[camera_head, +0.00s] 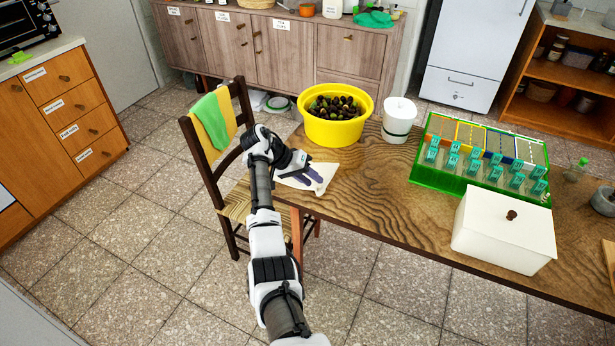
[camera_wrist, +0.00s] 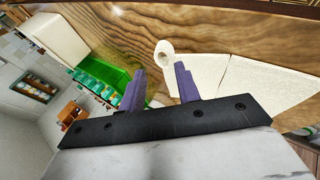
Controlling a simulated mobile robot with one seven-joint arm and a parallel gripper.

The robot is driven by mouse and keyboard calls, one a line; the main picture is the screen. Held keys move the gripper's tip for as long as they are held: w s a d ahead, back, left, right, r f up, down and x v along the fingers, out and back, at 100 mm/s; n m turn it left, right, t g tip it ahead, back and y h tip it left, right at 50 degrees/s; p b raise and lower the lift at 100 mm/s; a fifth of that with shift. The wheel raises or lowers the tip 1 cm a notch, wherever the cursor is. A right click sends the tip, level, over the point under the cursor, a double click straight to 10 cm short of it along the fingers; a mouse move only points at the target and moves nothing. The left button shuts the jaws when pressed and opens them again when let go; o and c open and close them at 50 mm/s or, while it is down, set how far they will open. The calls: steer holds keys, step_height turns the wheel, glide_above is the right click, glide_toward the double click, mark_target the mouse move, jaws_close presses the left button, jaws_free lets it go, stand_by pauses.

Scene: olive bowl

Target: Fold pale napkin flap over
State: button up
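A pale napkin (camera_head: 325,171) lies on the wooden table near its left end, partly hidden by my gripper in the head view. In the wrist view the napkin (camera_wrist: 205,72) lies flat with a dark crease or edge line across it, and one corner shows a rolled curl (camera_wrist: 165,52). My gripper (camera_head: 304,179) is low over the napkin. In the wrist view its two purple fingers (camera_wrist: 160,78) stand apart with nothing seen held between them. The curl shows just beyond the gap; I cannot tell whether the fingers touch the cloth.
A yellow bowl of olives (camera_head: 337,128) and a white canister (camera_head: 398,120) stand behind the napkin. A green tray (camera_head: 417,160) with clips and a white lidded box (camera_head: 502,230) stand to the right. A chair (camera_head: 208,160) with a cloth is at the left.

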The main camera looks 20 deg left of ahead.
steer(key=shift+s+a+r+p, duration=0.2)
steer(key=shift+s+r+p, duration=0.05)
steer(key=shift+s, duration=0.3)
steer(key=shift+s+a+r+p, duration=0.15)
steer(key=shift+s+r+p, duration=0.1)
steer(key=shift+s, duration=0.25)
steer(key=r, duration=0.1)
steer(key=s+r, duration=0.1)
steer(key=r, duration=0.1)
steer(key=s+r, duration=0.1)
steer(key=shift+s+a+r, duration=0.25)
steer(key=shift+a, duration=0.05)
